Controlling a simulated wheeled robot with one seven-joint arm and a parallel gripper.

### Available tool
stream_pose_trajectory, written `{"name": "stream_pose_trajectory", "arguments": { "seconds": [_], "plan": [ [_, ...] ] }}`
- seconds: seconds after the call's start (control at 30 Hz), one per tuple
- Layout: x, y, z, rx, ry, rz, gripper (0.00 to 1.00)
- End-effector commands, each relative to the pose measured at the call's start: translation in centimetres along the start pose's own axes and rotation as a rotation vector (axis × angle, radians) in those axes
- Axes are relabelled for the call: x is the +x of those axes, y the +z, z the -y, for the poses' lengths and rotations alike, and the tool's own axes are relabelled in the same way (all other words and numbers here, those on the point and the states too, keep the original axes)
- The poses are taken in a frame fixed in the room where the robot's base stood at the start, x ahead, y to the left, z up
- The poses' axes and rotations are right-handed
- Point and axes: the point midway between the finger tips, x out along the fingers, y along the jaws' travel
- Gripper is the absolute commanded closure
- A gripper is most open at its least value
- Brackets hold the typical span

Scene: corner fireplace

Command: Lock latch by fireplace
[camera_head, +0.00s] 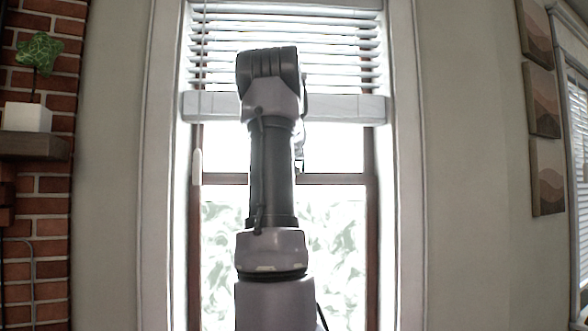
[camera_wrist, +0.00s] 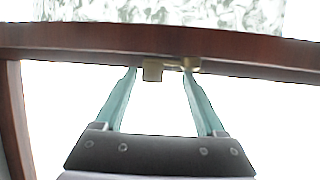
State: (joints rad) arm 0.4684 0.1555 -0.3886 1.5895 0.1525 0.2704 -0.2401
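The brass window latch (camera_wrist: 152,71) shows in the wrist view on the dark wooden sash rail (camera_wrist: 240,51). A blocky part of it lies between my fingertips, and a rounded part lies by the right fingertip. My gripper (camera_wrist: 160,73) is open, with its two teal fingers apart and their tips close to the rail. I cannot tell whether the right finger touches the latch. In the head view the sash rail (camera_head: 335,179) crosses the window, and my arm hides the latch and most of the gripper.
White blinds (camera_head: 335,45) hang half raised over the window. A white wand (camera_head: 197,167) hangs at the left. A brick fireplace (camera_head: 48,185) with a mantel (camera_head: 35,146) and potted plant (camera_head: 27,117) stands at the left. Pictures (camera_head: 541,98) hang on the right wall.

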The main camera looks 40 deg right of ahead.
Motion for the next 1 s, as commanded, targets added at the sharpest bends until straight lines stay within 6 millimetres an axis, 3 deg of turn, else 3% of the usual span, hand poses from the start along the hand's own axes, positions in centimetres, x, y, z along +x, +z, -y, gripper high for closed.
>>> {"name": "stream_pose_trajectory", "arguments": {
  "seconds": [0.17, 0.6, 0.8, 1.0],
  "plan": [
    [-1.4, -0.2, 0.1, -0.001, -0.002, -0.003, 0.28],
    [-9.2, -0.1, 0.0, 0.000, -0.002, -0.002, 0.28],
    [-10.7, 0.1, 0.0, 0.000, 0.000, 0.001, 0.28],
    [-10.8, 0.1, 0.0, 0.000, 0.000, 0.001, 0.28]
  ]
}}
